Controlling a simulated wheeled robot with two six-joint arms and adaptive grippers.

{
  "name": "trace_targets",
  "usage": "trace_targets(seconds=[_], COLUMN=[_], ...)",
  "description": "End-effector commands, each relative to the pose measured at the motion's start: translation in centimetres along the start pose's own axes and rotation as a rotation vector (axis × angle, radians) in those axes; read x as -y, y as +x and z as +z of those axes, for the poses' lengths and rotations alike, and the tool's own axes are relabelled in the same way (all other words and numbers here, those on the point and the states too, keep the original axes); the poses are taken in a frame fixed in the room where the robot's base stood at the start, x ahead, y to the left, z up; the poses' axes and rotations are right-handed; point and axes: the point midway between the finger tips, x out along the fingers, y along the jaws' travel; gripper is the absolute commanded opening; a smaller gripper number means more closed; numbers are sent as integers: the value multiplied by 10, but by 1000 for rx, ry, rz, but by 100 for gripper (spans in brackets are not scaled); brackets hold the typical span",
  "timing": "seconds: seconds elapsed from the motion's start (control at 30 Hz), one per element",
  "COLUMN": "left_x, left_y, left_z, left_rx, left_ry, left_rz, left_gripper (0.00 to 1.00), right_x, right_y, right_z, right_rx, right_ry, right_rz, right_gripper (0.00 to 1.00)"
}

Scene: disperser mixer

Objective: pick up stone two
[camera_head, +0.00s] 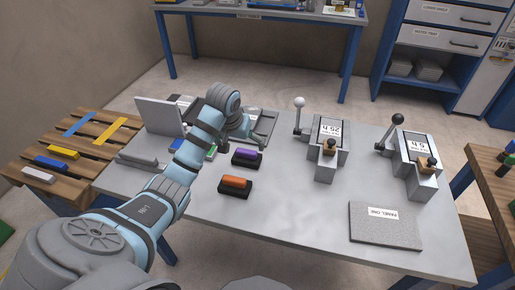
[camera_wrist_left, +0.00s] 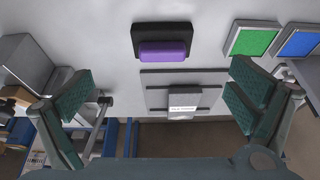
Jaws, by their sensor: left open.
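A purple stone (camera_head: 246,154) sits on a black base, and an orange stone (camera_head: 235,183) sits on a similar base nearer the front. No readable label shows which is stone two. My left gripper (camera_head: 243,130) is above the table, just behind the purple stone in the head view. In the left wrist view the gripper (camera_wrist_left: 160,82) is open and empty, its green-padded fingers wide apart. The purple stone (camera_wrist_left: 165,51) shows there beyond the fingertips, apart from them. My right gripper is not in view.
A grey table (camera_head: 300,215) holds two lever devices (camera_head: 328,145) (camera_head: 412,165) and a grey labelled panel (camera_head: 385,226). Green (camera_wrist_left: 252,41) and blue (camera_wrist_left: 299,43) squares lie beside the stone. A wooden pallet (camera_head: 40,165) with coloured bars stands left. The table's front middle is clear.

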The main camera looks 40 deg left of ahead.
Motion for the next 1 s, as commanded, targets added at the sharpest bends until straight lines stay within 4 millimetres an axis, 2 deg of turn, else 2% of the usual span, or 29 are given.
trace_targets(seconds=[0.07,0.13,0.33,0.47,0.57,0.7,0.8,1.0], left_x=[2,3,2,2,2,3,3,3], left_y=[-1,10,65,85,98,128,139,138], left_z=[-5,-6,-5,-6,-8,-11,-11,-12], left_rx=[1,3,2,1,0,2,0,-2], left_ry=[-13,-17,-16,-15,-16,-15,-14,-13], left_rz=[2,3,3,2,3,3,2,1], left_gripper=[100,100,100,100,100,100,100,100], right_x=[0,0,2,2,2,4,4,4], right_y=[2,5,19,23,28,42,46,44], right_z=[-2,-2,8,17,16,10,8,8], right_rx=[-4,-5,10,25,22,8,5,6], right_ry=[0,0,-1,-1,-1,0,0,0], right_rz=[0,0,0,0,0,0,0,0], right_gripper=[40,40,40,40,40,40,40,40])
